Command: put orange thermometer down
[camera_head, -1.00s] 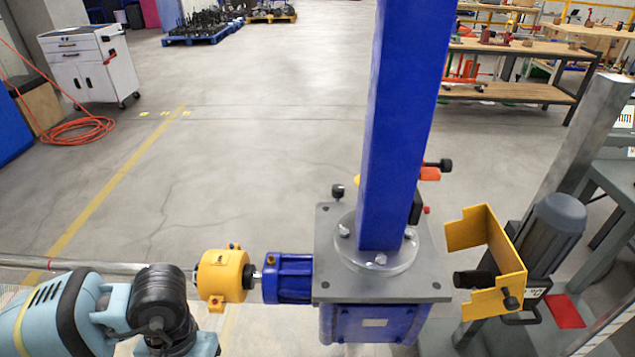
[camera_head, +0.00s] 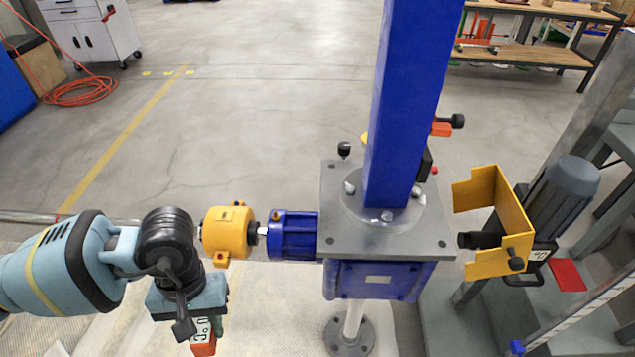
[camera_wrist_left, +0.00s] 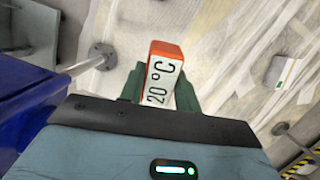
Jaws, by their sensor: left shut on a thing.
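My left gripper (camera_head: 208,327) points down in the head view, left of the blue screw jack and below the yellow coupling. It is shut on the orange thermometer (camera_head: 203,345), an orange block with a white "°C" label. In the left wrist view the thermometer (camera_wrist_left: 163,70) reads "20 °C" and sits between the green fingers of the left gripper (camera_wrist_left: 160,90). The floor shows beyond it, and it appears held up in the air. My right gripper is in no view.
The blue screw jack (camera_head: 370,281) stands right of my left gripper, with a grey top plate and a tall blue column (camera_head: 403,100). A yellow coupling (camera_head: 226,232) and shaft lie behind the gripper. A yellow bracket (camera_head: 500,220) is at right. Pale flooring (camera_head: 270,310) between gripper and jack looks clear.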

